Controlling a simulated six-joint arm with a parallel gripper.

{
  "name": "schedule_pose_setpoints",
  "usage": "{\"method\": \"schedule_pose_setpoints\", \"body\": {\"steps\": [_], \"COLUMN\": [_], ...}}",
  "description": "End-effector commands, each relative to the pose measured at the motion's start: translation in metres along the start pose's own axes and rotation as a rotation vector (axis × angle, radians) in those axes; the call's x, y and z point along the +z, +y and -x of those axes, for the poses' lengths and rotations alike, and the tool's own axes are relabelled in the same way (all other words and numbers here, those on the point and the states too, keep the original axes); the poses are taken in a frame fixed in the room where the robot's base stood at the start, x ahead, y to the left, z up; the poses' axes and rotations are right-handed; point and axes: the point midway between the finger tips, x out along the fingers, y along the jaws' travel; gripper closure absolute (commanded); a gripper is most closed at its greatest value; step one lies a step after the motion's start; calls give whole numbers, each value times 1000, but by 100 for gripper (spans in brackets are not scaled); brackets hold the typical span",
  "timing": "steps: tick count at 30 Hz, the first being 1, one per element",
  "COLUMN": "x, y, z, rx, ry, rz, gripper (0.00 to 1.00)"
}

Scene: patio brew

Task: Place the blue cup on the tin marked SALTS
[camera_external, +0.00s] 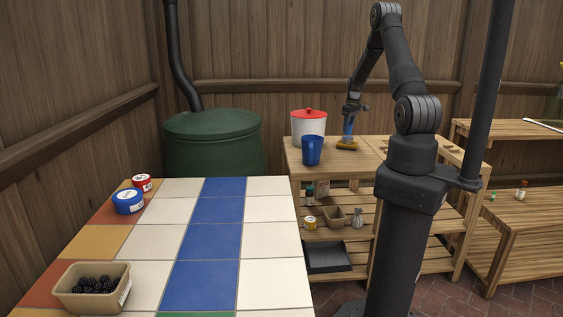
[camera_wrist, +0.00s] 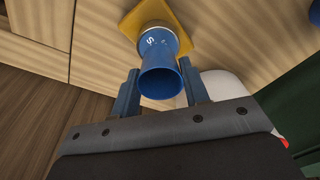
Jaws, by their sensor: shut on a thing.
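My gripper (camera_wrist: 162,88) is at the far wooden bench, fingers closed on either side of a blue cup (camera_wrist: 160,75).
A blue jug (camera_external: 312,151) and a white pot with red lid (camera_external: 309,125) stand left of my gripper. A tan box of blackberries (camera_external: 92,287) sits at the tiled table's near left. The tiled table's middle (camera_external: 213,240) is clear. A green barrel (camera_external: 213,140) stands behind.

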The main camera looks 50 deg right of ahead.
Motion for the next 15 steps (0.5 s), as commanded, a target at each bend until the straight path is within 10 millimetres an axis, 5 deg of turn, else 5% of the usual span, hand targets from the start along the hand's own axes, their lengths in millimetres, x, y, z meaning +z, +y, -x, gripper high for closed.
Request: {"method": "schedule_pose_setpoints", "body": {"steps": [3, 14, 15], "x": [2, 2, 2], "y": [0, 0, 0], "z": [-14, -18, -18], "rx": [-1, 0, 1], "ry": [-1, 0, 1], "rz": [0, 0, 0], "gripper": [80, 80, 53]}}
